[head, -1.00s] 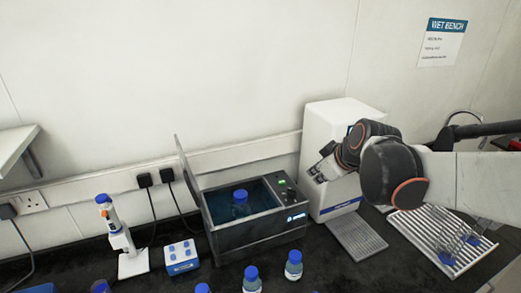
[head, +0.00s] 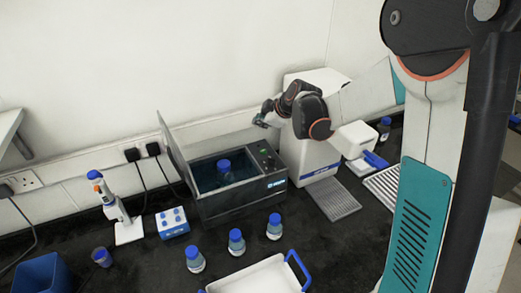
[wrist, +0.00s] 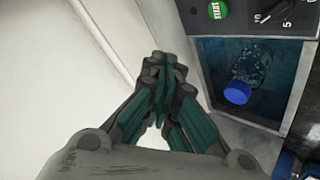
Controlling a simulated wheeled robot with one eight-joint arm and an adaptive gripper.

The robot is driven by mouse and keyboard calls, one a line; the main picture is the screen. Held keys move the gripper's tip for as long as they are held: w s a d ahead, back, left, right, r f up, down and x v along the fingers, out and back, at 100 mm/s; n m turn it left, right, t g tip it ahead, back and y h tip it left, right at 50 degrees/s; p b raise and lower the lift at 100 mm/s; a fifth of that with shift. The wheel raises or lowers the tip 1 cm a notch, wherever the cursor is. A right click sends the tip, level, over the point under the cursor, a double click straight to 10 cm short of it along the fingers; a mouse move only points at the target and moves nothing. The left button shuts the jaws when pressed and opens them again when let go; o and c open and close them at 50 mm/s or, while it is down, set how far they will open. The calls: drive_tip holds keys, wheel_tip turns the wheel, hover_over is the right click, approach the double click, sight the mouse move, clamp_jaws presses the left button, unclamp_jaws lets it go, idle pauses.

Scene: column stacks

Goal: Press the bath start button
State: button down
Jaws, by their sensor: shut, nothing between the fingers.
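The water bath (head: 242,205) is a dark grey box on the black bench with its lid raised on the left. A blue-capped bottle (head: 224,170) stands in its water. The green start button (head: 264,150) is on the dark control panel at the bath's right end. In the wrist view, the start button (wrist: 217,9) shows at the top, right of the fingers, beside a dial (wrist: 272,10). My gripper (head: 261,119) is shut and empty, raised above and behind the panel. In the wrist view my gripper (wrist: 164,68) is apart from the button, over pale wall.
A white machine (head: 312,155) stands close right of the bath. Several blue-capped bottles (head: 236,242) and a white tray (head: 262,275) with blue handles are in front. A pipette stand (head: 125,228) and a blue-topped block (head: 172,222) are on the left.

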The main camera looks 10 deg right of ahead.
sight(262, 152)
drive_tip(key=shift+f, duration=0.2)
drive_tip(key=shift+f+b, duration=2.85)
drive_tip(key=shift+f, duration=1.4)
drive_tip(key=shift+f, duration=0.1)
drive_tip(key=shift+f+b, duration=0.3)
drive_tip(key=shift+b, duration=0.15)
drive_tip(key=shift+f+b, duration=0.35)
drive_tip(key=shift+f, duration=0.05)
drive_tip(key=shift+r, duration=0.15)
drive_tip(key=shift+r+p, duration=0.45)
drive_tip(key=shift+r, duration=0.25)
drive_tip(key=shift+r+p, duration=1.5)
drive_tip(key=shift+r, duration=1)
